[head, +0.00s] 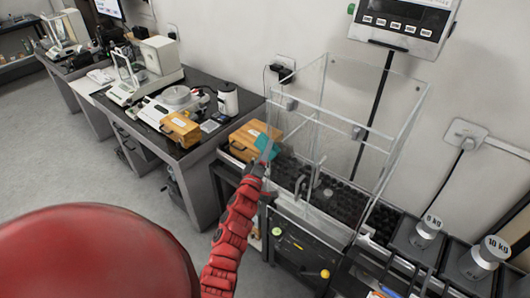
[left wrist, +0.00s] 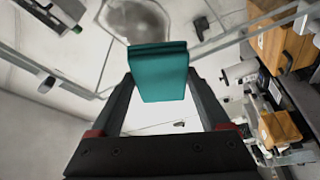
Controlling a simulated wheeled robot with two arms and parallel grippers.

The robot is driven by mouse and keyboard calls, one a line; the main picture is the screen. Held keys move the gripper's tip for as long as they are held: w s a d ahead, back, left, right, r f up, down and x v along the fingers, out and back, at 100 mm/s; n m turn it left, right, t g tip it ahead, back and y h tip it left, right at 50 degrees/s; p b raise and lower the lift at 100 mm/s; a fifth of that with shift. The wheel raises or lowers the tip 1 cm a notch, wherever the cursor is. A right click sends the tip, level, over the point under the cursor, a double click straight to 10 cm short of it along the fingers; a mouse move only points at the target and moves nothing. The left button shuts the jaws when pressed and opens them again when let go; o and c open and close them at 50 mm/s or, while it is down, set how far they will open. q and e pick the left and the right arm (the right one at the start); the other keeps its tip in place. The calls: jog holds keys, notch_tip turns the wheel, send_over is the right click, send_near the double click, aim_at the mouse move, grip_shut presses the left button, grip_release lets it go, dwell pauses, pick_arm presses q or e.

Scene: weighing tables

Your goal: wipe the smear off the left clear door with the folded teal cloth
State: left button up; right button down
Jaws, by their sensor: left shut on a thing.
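My left gripper (head: 268,147) is shut on the folded teal cloth (head: 262,142), at the left side of a tall clear enclosure. In the left wrist view the cloth (left wrist: 158,75) sits between the two dark fingers of the gripper (left wrist: 160,84). The left clear door (head: 297,148) is part of that enclosure, with upright handles low at its front. A grey-brown smear (left wrist: 138,20) shows on the clear panel just above the cloth in the left wrist view. I cannot tell whether the cloth touches the panel. The smear cannot be made out in the head view. My right gripper is not in view.
An orange case (head: 247,140) stands close left of the enclosure. A dark table (head: 205,148) with balances and another orange case (head: 181,129) is further left. A wall display (head: 405,22) hangs above right; weights (head: 490,252) stand at right. The floor at left is clear.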

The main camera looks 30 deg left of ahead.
pick_arm(q)
jog(key=shift+w+b, duration=0.35)
jog(key=shift+w, duration=0.65)
jog(key=shift+d, duration=0.1)
